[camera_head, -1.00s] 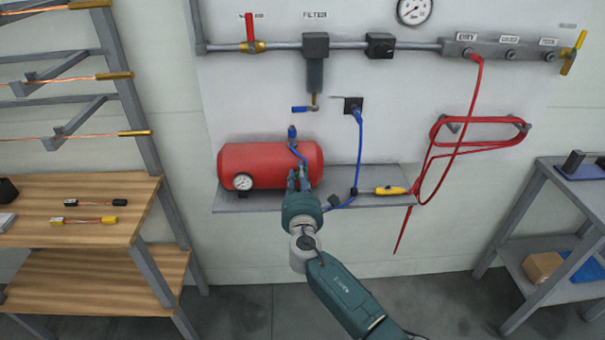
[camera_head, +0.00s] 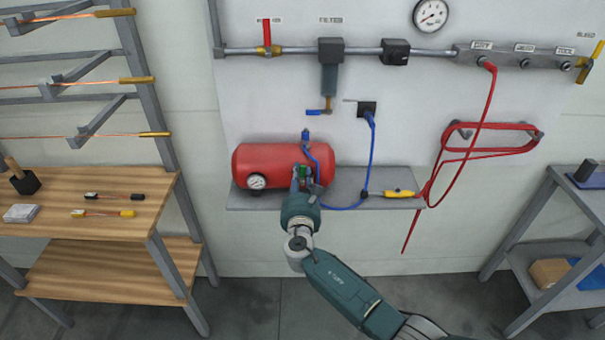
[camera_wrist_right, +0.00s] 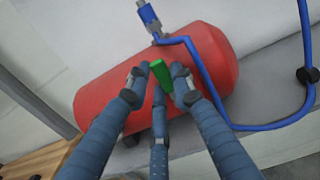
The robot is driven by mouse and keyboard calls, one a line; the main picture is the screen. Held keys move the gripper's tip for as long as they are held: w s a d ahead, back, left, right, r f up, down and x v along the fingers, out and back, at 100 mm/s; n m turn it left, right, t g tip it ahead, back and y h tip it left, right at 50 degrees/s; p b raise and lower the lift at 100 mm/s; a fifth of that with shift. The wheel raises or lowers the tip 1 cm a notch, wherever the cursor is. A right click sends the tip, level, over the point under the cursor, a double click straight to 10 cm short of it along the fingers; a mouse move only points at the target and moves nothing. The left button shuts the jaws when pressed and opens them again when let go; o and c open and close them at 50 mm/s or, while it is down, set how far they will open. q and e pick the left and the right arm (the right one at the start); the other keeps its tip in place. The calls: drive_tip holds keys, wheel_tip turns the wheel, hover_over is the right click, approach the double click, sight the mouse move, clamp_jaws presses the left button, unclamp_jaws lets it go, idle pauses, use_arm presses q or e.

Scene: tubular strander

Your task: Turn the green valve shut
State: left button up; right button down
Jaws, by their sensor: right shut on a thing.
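The green valve handle (camera_wrist_right: 161,73) is on the front of a red tank (camera_head: 262,161) on the wall shelf. In the right wrist view it stands between the fingers of my right gripper (camera_wrist_right: 158,82); the red tank (camera_wrist_right: 105,100) lies behind it. In the head view a little of the green handle (camera_head: 303,171) shows between the fingertips of my right gripper (camera_head: 305,180), in front of the tank's right part. The right gripper is shut on the green handle. The handle's base is hidden by the fingers. My left gripper is not in view.
A blue hose (camera_head: 366,150) runs from the wall socket past the tank's right end. A gauge (camera_head: 256,181) is on the tank's front left. A yellow tool (camera_head: 400,193) lies on the shelf (camera_head: 345,201). A wooden bench (camera_head: 60,225) stands left, a grey bench (camera_head: 560,215) right.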

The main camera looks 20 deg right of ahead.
drive_tip(key=shift+a+f, duration=0.1)
drive_tip(key=shift+f, duration=0.1)
idle(0.3)
drive_tip(key=c, duration=1.5)
unclamp_jaws()
drive_tip(key=shift+o, duration=0.2)
drive_tip(key=v, duration=1.2)
drive_tip(key=shift+r, duration=0.1)
